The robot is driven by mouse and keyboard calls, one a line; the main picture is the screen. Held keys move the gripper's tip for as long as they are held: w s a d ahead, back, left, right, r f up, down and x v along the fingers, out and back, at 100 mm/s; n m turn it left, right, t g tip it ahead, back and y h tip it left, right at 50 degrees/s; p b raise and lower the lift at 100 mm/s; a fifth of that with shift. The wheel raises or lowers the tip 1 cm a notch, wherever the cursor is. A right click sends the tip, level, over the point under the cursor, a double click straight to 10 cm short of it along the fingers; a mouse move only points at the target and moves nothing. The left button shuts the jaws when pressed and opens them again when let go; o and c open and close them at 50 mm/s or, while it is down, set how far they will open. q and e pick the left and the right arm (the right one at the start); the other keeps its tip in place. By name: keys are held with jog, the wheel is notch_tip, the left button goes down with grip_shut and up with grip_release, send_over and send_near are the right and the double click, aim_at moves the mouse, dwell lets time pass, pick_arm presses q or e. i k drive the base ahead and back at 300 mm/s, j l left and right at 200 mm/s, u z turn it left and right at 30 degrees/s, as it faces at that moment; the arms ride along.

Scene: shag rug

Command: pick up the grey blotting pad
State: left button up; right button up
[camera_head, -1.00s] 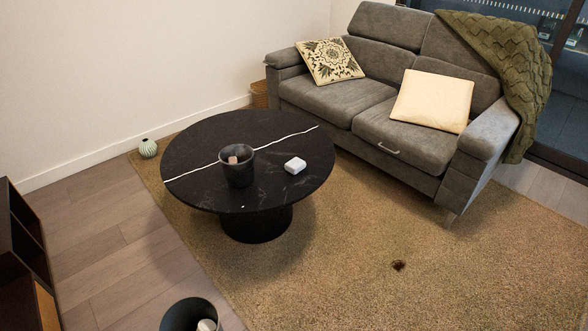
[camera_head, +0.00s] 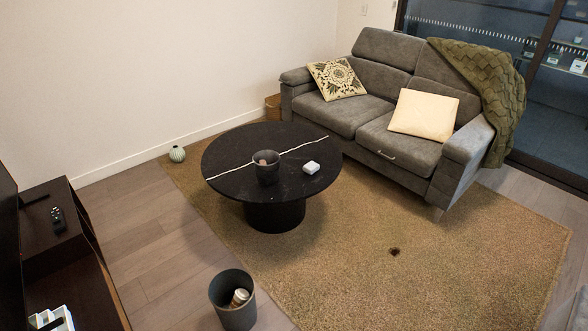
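I cannot make out a grey blotting pad for certain in the head view. Neither of my grippers is in view.
A grey sofa (camera_head: 350,112) with two cushions and a green throw stands behind the table. A grey bin (camera_head: 236,315) stands in front. The rug (camera_head: 460,240) is open at right, with a small dark spot (camera_head: 394,252).

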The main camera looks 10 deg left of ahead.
aim_at(311, 167)
jog(key=i+l+u, duration=0.1)
jog(key=u, duration=0.25)
jog(key=i+l+u, duration=0.15)
jog(key=u, duration=0.2)
jog(key=i+l+u, duration=0.15)
jog(key=u, duration=0.2)
